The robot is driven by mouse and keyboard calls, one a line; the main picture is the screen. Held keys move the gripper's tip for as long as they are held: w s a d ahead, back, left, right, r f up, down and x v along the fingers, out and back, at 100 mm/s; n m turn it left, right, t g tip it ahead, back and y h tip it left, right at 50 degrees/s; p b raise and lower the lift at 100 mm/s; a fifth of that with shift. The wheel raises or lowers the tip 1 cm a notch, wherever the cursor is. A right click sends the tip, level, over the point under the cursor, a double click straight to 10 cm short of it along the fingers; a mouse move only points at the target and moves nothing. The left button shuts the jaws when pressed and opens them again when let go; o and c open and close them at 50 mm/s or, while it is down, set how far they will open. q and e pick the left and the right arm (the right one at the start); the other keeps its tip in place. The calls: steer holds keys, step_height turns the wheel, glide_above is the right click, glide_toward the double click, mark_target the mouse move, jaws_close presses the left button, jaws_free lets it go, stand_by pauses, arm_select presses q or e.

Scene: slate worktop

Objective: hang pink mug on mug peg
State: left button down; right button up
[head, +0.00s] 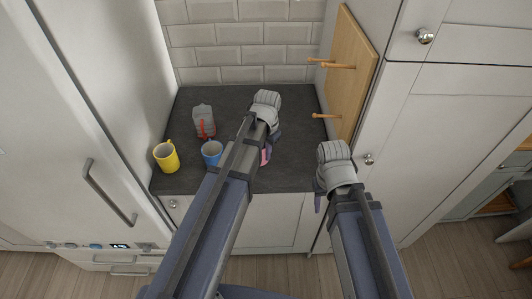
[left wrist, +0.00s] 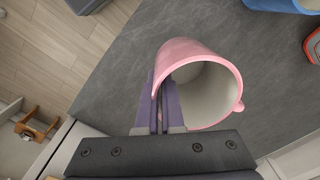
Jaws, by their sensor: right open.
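The pink mug (left wrist: 190,52) shows in the left wrist view with its opening toward the camera and a bit of handle at its right. In the head view only a sliver of the pink mug (head: 265,156) shows behind my left arm. My left gripper (left wrist: 163,95) is shut on the mug's wall, with its fingers close together at the rim. It is also in the head view (head: 272,146), partly hidden. I cannot tell whether the mug touches the worktop. Wooden pegs (head: 338,66) stick out from a board (head: 352,80); a lower peg (head: 328,116) is nearer. My right gripper (head: 318,202) is open and empty.
On the slate worktop (head: 290,178) stand a yellow mug (head: 166,158), a blue mug (head: 211,150) close left of my left arm, and a grey and red item (head: 203,121). A tall white cabinet is at the left, more cabinets at the right. The worktop's back right is clear.

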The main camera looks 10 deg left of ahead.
arm_select(q)
step_height(320, 180, up, 6)
steer(key=p, duration=0.4)
steer(key=shift+f, duration=0.25)
arm_select(e)
step_height(320, 180, up, 6)
arm_select(q)
step_height(320, 180, down, 7)
steer(key=b, duration=0.6)
steer(key=shift+r, duration=0.3)
arm_select(e)
step_height(320, 180, down, 7)
arm_select(q)
steer(key=shift+d, duration=0.15)
arm_select(e)
steer(key=shift+d, duration=0.1)
